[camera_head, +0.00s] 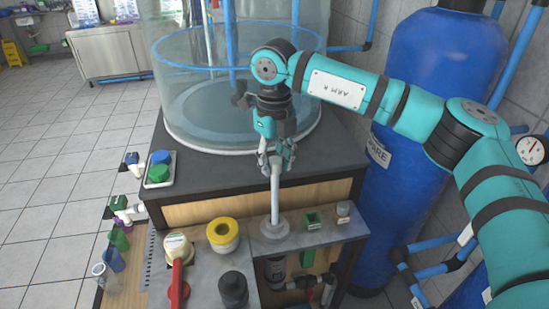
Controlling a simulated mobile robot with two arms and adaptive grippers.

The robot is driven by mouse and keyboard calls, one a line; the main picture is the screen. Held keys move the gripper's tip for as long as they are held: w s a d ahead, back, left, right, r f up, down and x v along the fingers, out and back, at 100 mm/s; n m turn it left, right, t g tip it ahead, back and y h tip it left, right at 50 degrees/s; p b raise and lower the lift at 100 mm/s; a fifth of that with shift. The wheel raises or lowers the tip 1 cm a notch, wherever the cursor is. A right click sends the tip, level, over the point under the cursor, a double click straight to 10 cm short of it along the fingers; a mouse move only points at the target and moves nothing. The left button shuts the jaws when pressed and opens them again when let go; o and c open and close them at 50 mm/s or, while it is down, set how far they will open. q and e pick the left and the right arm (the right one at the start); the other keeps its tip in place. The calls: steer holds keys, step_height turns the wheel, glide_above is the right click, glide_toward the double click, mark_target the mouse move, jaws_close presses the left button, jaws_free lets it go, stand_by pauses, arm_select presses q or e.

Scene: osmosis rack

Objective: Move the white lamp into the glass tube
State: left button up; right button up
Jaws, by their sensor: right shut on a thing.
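My right gripper (274,158) is shut on the upper end of a thin white rod, the white lamp (275,195). The lamp stands upright, and its lower end meets a round grey-white flange (275,228) on the front shelf. I cannot tell whether the lamp sits in the flange or just over it. A small clear glass vessel (100,271) stands at the lower left. I cannot tell which glass part is the glass tube. My left gripper is out of view.
A large clear tank (185,110) stands behind the gripper, and a blue cylinder (425,75) stands to the right.

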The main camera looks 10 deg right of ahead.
steer(key=shift+f, duration=0.25)
steer(key=b, duration=0.5)
glide_above(275, 213)
steer(key=w, duration=0.1)
steer(key=shift+d+f, duration=0.1)
steer(key=shift+f, duration=3.3)
steer(key=shift+f+b, duration=2.7)
steer(key=shift+f, duration=0.8)
steer(key=shift+f, duration=0.1)
steer(key=shift+f+b, duration=1.05)
steer(key=shift+f, duration=0.2)
steer(key=o, duration=0.9)
steer(key=shift+o, duration=0.6)
